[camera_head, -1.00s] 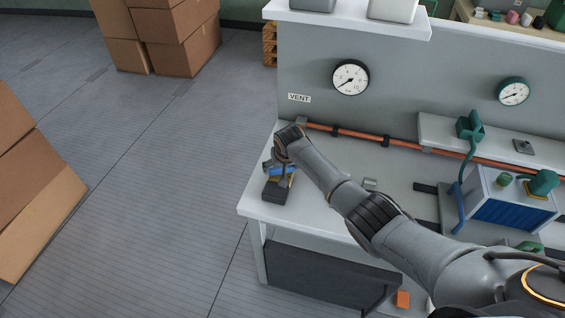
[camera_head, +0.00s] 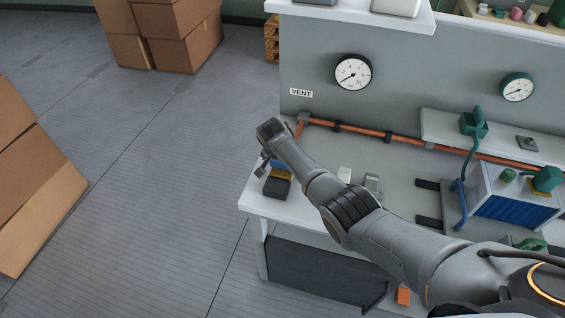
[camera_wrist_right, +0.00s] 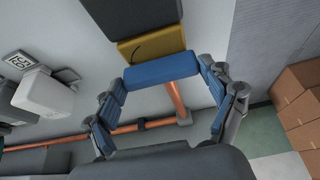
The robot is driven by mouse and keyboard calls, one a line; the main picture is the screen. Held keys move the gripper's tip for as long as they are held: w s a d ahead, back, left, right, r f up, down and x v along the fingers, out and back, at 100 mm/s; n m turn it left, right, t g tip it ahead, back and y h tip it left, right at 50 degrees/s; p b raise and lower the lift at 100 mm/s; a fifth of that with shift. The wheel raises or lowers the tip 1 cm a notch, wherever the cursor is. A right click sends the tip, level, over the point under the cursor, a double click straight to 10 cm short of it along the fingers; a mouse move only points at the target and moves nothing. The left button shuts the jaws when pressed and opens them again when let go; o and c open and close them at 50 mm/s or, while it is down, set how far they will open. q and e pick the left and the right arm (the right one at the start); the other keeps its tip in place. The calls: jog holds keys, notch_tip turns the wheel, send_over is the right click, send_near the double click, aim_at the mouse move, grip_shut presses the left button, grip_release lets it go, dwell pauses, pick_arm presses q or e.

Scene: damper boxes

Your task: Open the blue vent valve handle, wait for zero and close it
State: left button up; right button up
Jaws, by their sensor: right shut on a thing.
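The blue vent valve handle (camera_wrist_right: 160,70) lies between the fingertips of my right gripper (camera_wrist_right: 167,68) in the right wrist view. The fingers are shut on it, one at each end. The valve's yellow and black body (camera_wrist_right: 150,42) shows beyond the handle; in the head view this body (camera_head: 277,186) sits at the bench's left corner. There my right gripper (camera_head: 262,166) is by it, with the fingers mostly hidden by my arm. The round white gauge (camera_head: 353,72) above has its needle pointing to the lower left. My left gripper is not in view.
A VENT label (camera_head: 301,93) is on the grey panel. A copper pipe (camera_head: 365,131) runs along the panel's foot. A blue and grey box (camera_head: 502,197) with green fittings stands at the right.

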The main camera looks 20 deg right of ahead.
dwell(0.3)
jog(key=o, duration=1)
jog(key=shift+o, duration=0.2)
jog(key=v, duration=1.2)
